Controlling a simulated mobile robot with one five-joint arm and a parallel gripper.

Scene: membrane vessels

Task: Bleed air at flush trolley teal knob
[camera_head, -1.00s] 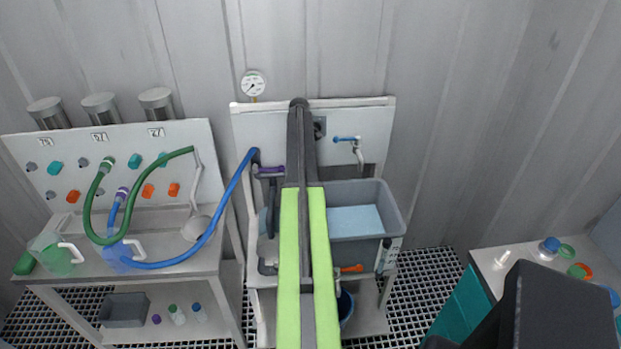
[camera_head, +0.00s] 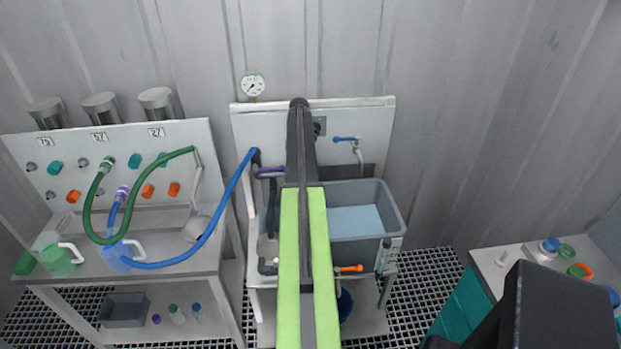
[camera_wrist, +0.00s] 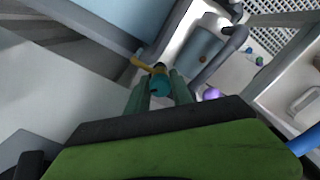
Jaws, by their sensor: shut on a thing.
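The teal knob (camera_wrist: 159,84) shows in the wrist view, between the two fingers of my gripper (camera_wrist: 160,90). The gripper is shut on it. A brass-yellow piece (camera_wrist: 147,65) reaches from the knob toward the upper left. In the head view my arm runs up the middle over the flush trolley and hides the knob and my gripper. The trolley has a white back panel (camera_head: 265,125), a round gauge (camera_head: 253,85) on top and a grey tank (camera_head: 380,215) of pale blue liquid.
A blue-handled tap (camera_head: 347,139), a purple handle (camera_head: 268,173) and an orange handle (camera_head: 349,268) sit close around my arm. A blue hose (camera_head: 238,185) runs left to a bench (camera_head: 165,270) with jugs. A teal cabinet (camera_head: 463,300) stands at right.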

